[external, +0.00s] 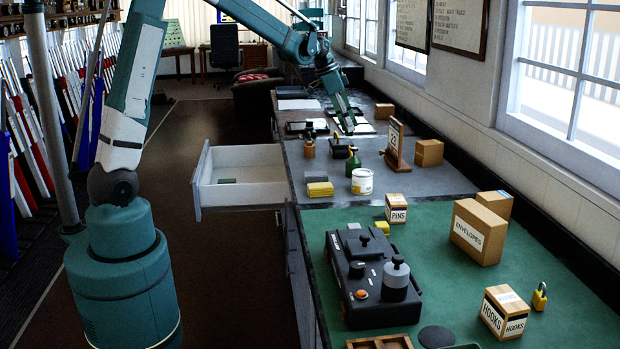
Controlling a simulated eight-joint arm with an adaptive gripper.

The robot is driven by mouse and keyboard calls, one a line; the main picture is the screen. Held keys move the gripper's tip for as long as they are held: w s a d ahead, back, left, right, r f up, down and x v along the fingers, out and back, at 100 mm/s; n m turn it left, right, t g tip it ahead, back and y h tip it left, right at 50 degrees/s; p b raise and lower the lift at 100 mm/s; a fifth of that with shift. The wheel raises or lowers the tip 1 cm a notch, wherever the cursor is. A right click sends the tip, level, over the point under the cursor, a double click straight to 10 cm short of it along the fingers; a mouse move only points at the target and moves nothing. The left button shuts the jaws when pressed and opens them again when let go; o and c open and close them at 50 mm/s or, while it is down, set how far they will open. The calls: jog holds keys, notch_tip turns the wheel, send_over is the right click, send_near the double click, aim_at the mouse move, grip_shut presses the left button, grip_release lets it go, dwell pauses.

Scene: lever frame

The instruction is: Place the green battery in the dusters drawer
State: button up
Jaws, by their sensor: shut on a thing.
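My gripper (347,126) points down over the far part of the bench, above and behind a small green bottle (353,161). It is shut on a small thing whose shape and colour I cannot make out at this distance. An open white drawer (240,192) sticks out from the bench to the left; I see no readable label on it. A small flat green thing (227,181) lies on the drawer's floor. I cannot tell whether it is a battery or a cloth. My gripper is apart from the drawer, to its right and further back.
Near the drawer on the grey bench top stand a white tin (362,182), a yellow block (320,190) and a wooden calendar stand (394,148). A black lever box (368,275) and cartons, including an envelopes box (479,232), stand on the green nearer part. Most of the drawer's floor is clear.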

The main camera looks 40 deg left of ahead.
jog(key=s+a+n+t+y+b, duration=0.2)
jog(key=a+n+b, duration=0.45)
jog(key=a, duration=4.75)
notch_tip(320, 180, down, 23)
jog(key=p, duration=0.1)
jog(key=shift+n, duration=0.25)
jog(key=shift+f+b, duration=0.7)
jog(key=shift+f, duration=2.4)
jog(key=shift+f+g, duration=0.1)
jog(key=shift+g, duration=0.2)
jog(key=shift+f+b, duration=0.45)
jog(key=shift+f, duration=1.35)
